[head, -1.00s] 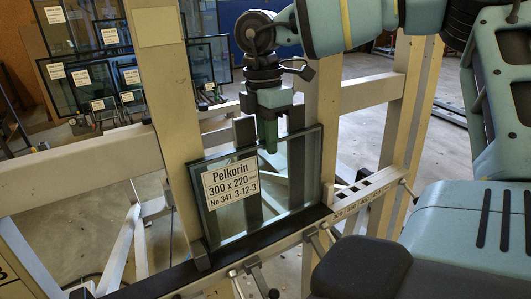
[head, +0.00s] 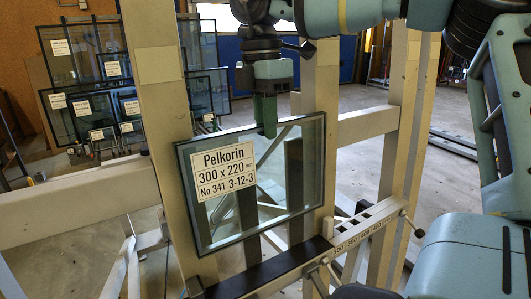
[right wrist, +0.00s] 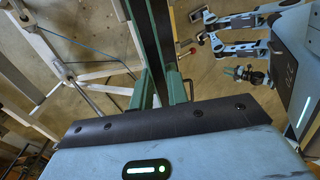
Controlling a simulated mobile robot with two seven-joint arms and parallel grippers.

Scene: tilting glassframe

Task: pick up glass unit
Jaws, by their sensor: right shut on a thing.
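The glass unit (head: 285,185) is a dark-rimmed rectangular pane with a white label reading "Pelkorin 300 x 220". It hangs in front of the beige frame posts in the head view, slightly tilted, its lower edge clear of the black ledge (head: 272,272). My right gripper (head: 266,128) points down and is shut on the middle of its top edge. In the right wrist view, the green fingers (right wrist: 163,88) stand on either side of the unit (right wrist: 151,30), seen nearly edge-on.
Beige posts (head: 160,110) stand close behind the unit on both sides. A slotted, numbered rail (head: 365,228) lies right of the ledge. Several other labelled panes (head: 85,55) stand at the back left. Open floor shows beyond the frame.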

